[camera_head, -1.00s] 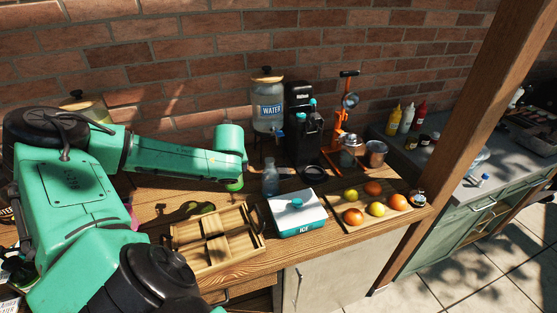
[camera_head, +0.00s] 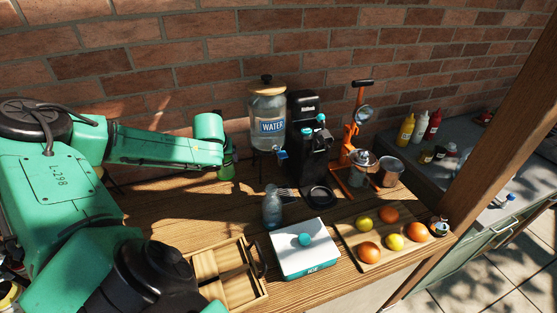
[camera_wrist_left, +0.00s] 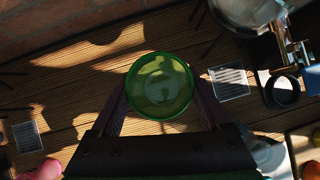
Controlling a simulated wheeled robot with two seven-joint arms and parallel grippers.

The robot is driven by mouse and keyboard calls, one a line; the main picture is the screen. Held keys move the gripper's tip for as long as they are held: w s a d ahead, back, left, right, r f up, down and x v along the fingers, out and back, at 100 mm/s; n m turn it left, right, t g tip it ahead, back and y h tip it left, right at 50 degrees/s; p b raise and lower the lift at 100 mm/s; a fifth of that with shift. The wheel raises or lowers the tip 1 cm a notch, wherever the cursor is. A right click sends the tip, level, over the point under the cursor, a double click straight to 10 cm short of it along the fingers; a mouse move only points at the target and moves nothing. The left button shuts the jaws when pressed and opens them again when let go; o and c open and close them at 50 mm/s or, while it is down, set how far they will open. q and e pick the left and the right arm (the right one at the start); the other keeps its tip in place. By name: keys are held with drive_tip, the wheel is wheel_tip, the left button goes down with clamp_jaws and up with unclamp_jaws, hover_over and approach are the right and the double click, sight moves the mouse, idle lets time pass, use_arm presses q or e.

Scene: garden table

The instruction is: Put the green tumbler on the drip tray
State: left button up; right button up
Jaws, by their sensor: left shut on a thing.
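My left gripper (camera_wrist_left: 160,98) is shut on the green tumbler (camera_wrist_left: 161,84), with a finger on each side, and looks down into its round opening. In the head view the tumbler (camera_head: 227,168) shows partly below my wrist, left of the water dispenser; the fingers there are mostly hidden. The drip tray, a small pale slatted square (camera_wrist_left: 229,83), lies on the wooden table just right of the tumbler in the wrist view, apart from it. In the head view the tray (camera_head: 284,193) shows in front of the dispenser tap. My right gripper is out of view.
The glass water dispenser (camera_head: 268,112) and black coffee machine (camera_head: 307,140) stand at the back. A glass bottle (camera_head: 272,208) stands in front of the tray. An ice box (camera_head: 305,250), wooden caddy (camera_head: 222,268) and fruit board (camera_head: 350,235) line the front. Another slatted square (camera_wrist_left: 28,137) lies left.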

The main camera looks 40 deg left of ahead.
sight(227, 177)
use_arm(q)
drive_tip(key=f+b, duration=0.3)
drive_tip(key=shift+w+a+f, duration=0.3)
drive_tip(key=shift+f, duration=0.05)
drive_tip(key=f+b, duration=0.2)
drive_tip(key=b, duration=0.1)
drive_tip(key=s+d+f+b, duration=0.1)
drive_tip(key=shift+d+f+b, duration=0.1)
drive_tip(key=shift+f+b, duration=0.2)
drive_tip(key=shift+f, duration=0.05)
drive_tip(key=f+b, duration=0.2)
drive_tip(key=f, duration=0.1)
drive_tip(key=shift+w, duration=0.4)
drive_tip(key=w+d+f+p, duration=0.1)
drive_tip(key=w+d+p, duration=0.1)
drive_tip(key=w+d, duration=0.1)
drive_tip(key=w+d+f+p, duration=0.1)
drive_tip(key=w+d+p, duration=0.1)
drive_tip(key=w, duration=0.4)
drive_tip(key=w+d+p, duration=0.2)
drive_tip(key=w+d, duration=0.3)
drive_tip(key=shift+d+f, duration=0.1)
drive_tip(key=shift+f, duration=0.45)
drive_tip(key=o, duration=1.2)
drive_tip(key=shift+f, duration=0.1)
drive_tip(key=b+v, duration=0.1)
drive_tip(key=v, duration=1.1)
drive_tip(key=shift+b, duration=0.3)
